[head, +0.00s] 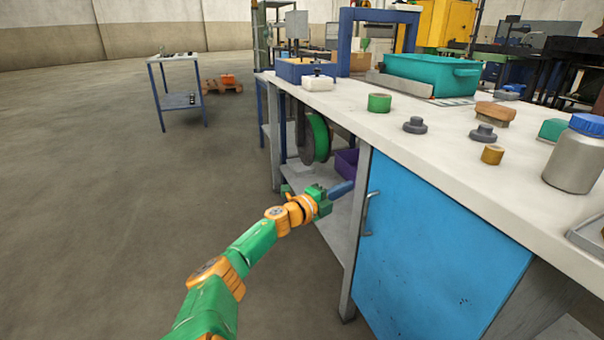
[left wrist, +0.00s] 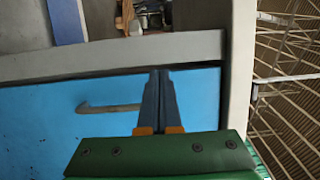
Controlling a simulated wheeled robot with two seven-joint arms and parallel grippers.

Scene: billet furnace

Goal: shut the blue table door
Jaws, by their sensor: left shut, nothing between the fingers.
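The blue table door (head: 440,255) hangs under the near part of the white-topped table, with its grey handle (head: 369,213) towards its left edge. It looks in line or nearly in line with the grey post; a dark strip runs between them in the left wrist view, where the door (left wrist: 40,115) and handle (left wrist: 107,108) also show. I cannot tell whether it is fully shut. My left gripper (head: 342,189) is shut and empty, left of the handle by the post. In the left wrist view its fingertips (left wrist: 158,76) overlap the door's edge. My right gripper is out of view.
An open shelf bay with a green reel (head: 319,138) lies left of the grey post (head: 355,240).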

